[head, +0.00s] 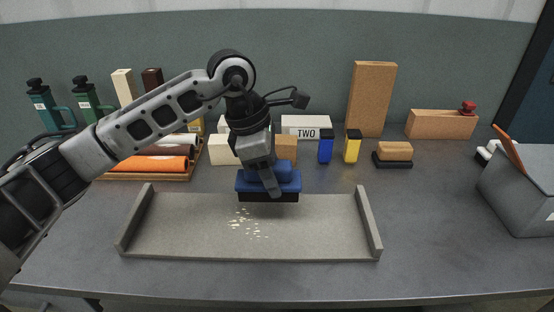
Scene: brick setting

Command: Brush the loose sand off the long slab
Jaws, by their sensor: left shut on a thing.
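The long slab (320,230) is a grey board with a raised wall at each end, lying across the front of the table. My left gripper (270,184) is shut on a blue brush (289,186) with a dark underside. The brush is at the slab's back edge, behind and slightly right of the sand. I cannot tell whether it touches the slab. My right gripper is not in view.
Behind the slab stand a blue bottle (326,147), a yellow bottle (352,147), a tan-topped brush (395,152) and several blocks. A tray of rolls (150,176) is at the left and a grey bin (522,195) at the right. The table's front strip is clear.

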